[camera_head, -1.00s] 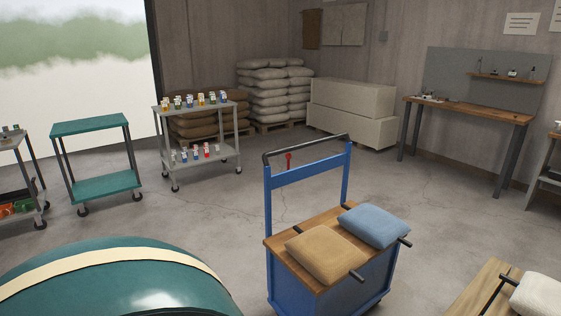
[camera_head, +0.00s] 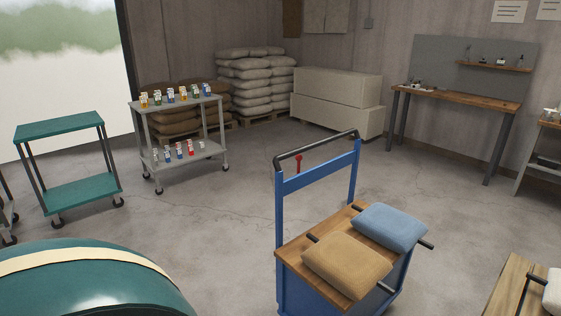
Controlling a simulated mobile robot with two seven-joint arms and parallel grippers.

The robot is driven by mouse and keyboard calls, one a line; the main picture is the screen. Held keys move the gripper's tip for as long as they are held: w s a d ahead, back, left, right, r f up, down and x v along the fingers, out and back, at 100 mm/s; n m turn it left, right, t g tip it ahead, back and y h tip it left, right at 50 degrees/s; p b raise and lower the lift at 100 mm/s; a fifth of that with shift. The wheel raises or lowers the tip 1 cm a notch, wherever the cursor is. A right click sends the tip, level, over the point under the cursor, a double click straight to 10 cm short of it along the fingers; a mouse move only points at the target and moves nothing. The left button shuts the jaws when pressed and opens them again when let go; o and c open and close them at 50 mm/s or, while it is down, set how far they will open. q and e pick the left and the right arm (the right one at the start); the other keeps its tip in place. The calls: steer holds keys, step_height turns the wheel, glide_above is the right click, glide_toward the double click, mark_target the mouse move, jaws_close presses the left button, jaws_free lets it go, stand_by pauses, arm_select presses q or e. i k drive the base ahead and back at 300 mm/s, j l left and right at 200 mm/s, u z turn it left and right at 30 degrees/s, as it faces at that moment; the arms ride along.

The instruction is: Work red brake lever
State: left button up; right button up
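The red brake lever (camera_head: 298,161) shows as a small red knob on a thin stem at the handle frame of a blue cart (camera_head: 318,179). It stands upright just under the black push bar (camera_head: 316,145). The cart has a wooden top, and a tan cushion-like sack (camera_head: 346,265) and a blue one (camera_head: 390,228) lie on it. The lower end of the lever is hard to make out. Neither of my grippers is in view.
A green rounded tank (camera_head: 90,285) fills the lower left. A teal cart (camera_head: 60,130) and a grey cart with small bottles (camera_head: 180,105) stand behind it. A wooden surface (camera_head: 505,290) is at the lower right. Open floor lies behind and left of the blue cart.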

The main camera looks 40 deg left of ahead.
mark_target(299, 157)
steer(key=j+u, duration=0.1)
steer(key=j, duration=0.9)
steer(key=j+u, duration=0.15)
steer(key=j, duration=0.9)
steer(key=i+j+u, duration=0.1)
steer(key=j, duration=0.9)
steer(key=i+l+u, duration=0.4)
steer(key=i+l, duration=0.2)
steer(key=l, duration=0.15)
steer(key=i+l+u, duration=0.2)
steer(key=l, duration=0.25)
